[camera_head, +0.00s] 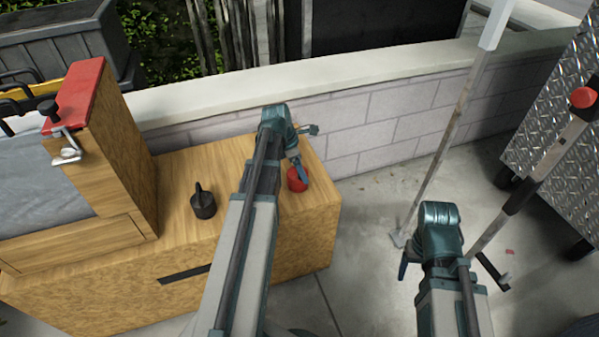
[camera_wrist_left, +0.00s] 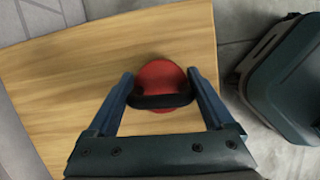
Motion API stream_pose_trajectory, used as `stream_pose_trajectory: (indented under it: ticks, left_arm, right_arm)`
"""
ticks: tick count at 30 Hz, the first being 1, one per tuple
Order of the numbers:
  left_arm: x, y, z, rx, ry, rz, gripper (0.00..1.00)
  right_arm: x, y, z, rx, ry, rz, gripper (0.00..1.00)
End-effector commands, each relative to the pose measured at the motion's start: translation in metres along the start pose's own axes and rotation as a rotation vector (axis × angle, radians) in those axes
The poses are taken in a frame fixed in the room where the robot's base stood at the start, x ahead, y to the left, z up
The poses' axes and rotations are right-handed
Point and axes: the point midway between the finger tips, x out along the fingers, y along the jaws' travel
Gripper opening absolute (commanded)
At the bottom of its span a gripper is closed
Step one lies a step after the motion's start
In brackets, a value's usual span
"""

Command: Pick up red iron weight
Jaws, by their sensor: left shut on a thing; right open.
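The red iron weight (camera_head: 297,180) is at the right end of the wooden cabinet top, partly hidden by my left gripper (camera_head: 303,165). In the left wrist view the red weight (camera_wrist_left: 160,74) is round with a black handle (camera_wrist_left: 160,101) across it. My left gripper's two fingers lie on either side of it, shut on it. Whether it rests on the wood or is slightly raised, I cannot tell. My right gripper (camera_head: 452,270) is open and empty over the concrete floor, right of the cabinet.
A black weight (camera_head: 203,203) with an upright handle stands on the wooden cabinet (camera_head: 165,172), left of my left arm. A taller wooden box with a red block (camera_head: 80,93) and a clamp is further left. A pole (camera_head: 450,140) and a metal-plated cabinet (camera_head: 560,110) stand at the right.

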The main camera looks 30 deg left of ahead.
Motion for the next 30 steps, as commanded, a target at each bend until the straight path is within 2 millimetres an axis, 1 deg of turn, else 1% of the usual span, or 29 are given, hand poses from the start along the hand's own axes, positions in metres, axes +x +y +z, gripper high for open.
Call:
stream_pose_trajectory:
  ticks: [5, 11, 24, 30]
  left_arm:
    - [-0.007, 0.000, 0.002, 0.000, -0.001, 0.000, 0.00]
    - [-0.022, 0.000, 0.007, 0.000, -0.001, 0.000, 0.00]
    - [-0.076, 0.000, 0.024, 0.000, -0.001, 0.000, 0.00]
    - [-0.093, 0.000, 0.029, 0.000, -0.001, 0.000, 0.00]
  right_arm:
    - [-0.007, 0.001, 0.000, 0.000, 0.000, -0.001, 0.72]
    - [-0.023, 0.002, 0.001, 0.001, 0.000, -0.003, 0.72]
    - [-0.079, 0.006, 0.005, 0.003, 0.000, -0.009, 0.72]
    - [-0.096, 0.008, 0.006, 0.002, 0.000, -0.009, 0.72]
